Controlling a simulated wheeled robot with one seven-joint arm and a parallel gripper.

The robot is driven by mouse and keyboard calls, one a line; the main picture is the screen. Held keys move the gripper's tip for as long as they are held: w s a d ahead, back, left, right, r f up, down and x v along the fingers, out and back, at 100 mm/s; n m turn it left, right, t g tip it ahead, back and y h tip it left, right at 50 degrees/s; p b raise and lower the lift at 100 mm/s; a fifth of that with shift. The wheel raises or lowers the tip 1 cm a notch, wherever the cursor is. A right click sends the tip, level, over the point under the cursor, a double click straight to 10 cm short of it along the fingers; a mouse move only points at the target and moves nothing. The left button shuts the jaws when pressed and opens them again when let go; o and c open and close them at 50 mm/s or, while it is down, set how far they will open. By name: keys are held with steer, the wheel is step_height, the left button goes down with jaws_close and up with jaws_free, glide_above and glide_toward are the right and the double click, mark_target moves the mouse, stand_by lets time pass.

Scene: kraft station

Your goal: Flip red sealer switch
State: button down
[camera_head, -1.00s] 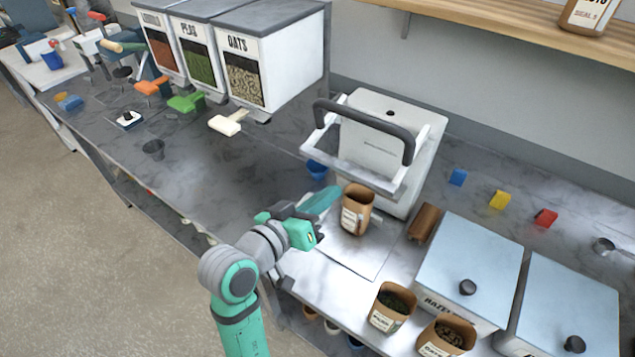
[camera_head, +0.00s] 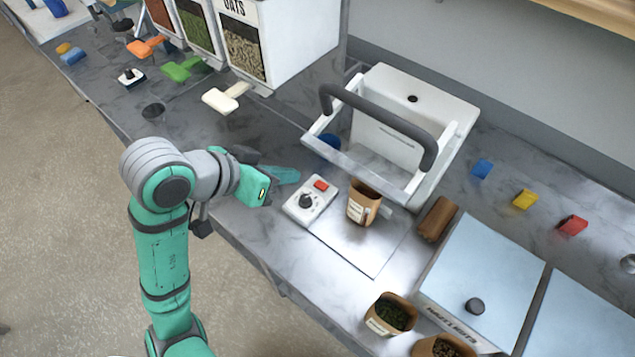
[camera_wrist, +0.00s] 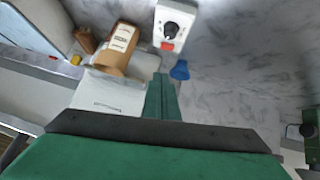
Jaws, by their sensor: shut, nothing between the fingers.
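A small white control box (camera_head: 310,203) with a black knob (camera_head: 305,201) and a red switch (camera_head: 321,185) sits on the counter in front of the white sealer (camera_head: 410,120). The sealer's dark handle bar is raised. In the wrist view the box (camera_wrist: 183,12) is at the top, with its red switch (camera_wrist: 167,46) facing my fingers. My gripper (camera_head: 286,175) is shut and empty, just left of the box and apart from it. In the wrist view my closed fingers (camera_wrist: 163,98) point up toward the switch, with a gap between.
A brown paper bag (camera_head: 361,204) stands right of the box on a pale plate (camera_head: 370,250). Dispensers with an oats bin (camera_head: 243,47) stand at back left. Blue, yellow and red blocks (camera_head: 572,225) lie at right.

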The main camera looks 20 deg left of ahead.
glide_toward(326, 186)
steer(key=w, duration=0.2)
steer(key=w+d, duration=0.1)
steer(key=shift+r, duration=0.35)
steer(key=f, duration=0.3)
steer(key=shift+w+d+f, duration=0.1)
steer(key=shift+w+d, duration=0.2)
steer(key=shift+f, duration=0.3)
steer(key=shift+s+d+f, duration=0.1)
steer(key=shift+d+f, duration=0.05)
steer(key=shift+f, duration=0.15)
